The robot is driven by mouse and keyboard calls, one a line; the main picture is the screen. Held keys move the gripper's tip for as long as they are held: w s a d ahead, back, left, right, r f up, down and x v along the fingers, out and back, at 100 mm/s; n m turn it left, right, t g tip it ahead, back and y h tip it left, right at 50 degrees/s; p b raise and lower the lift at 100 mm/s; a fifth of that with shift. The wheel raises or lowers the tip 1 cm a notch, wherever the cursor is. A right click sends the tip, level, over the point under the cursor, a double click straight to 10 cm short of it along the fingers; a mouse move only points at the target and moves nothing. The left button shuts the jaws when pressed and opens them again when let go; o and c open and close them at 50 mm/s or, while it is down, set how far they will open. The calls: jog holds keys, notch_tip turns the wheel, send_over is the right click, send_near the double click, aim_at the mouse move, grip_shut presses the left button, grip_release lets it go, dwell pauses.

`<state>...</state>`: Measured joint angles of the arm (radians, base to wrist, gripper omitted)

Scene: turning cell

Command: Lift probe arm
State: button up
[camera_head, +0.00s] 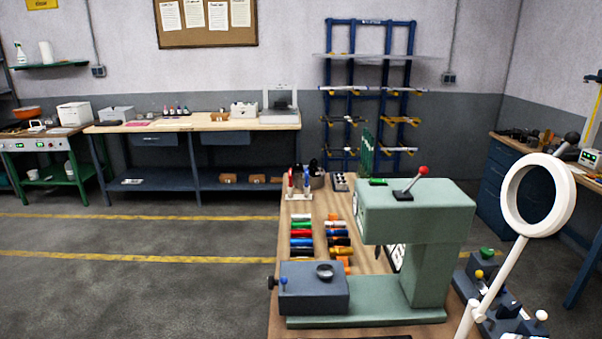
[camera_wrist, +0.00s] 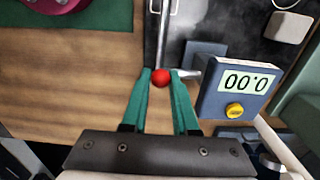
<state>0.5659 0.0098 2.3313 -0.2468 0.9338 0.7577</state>
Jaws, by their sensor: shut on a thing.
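In the wrist view, my gripper (camera_wrist: 161,76) has two green fingers, closed around a small red ball knob (camera_wrist: 161,78) at their tips. I take the short arm with the red knob as the probe arm. I cannot tell its height. My gripper does not show in the head view.
A green press-like machine (camera_head: 431,262) with a red-knobbed lever (camera_head: 423,170) stands on the wooden bench (camera_head: 287,222). A white ring magnifier (camera_head: 510,197) rises at the right. Coloured cylinders (camera_head: 301,243) lie in rows on the bench.

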jog(key=shift+d+r, duration=0.2)
jog(key=shift+d, duration=0.65)
jog(key=shift+d, duration=0.7)
jog(key=shift+c, duration=0.4)
jog(key=shift+d, duration=0.1)
grip_shut()
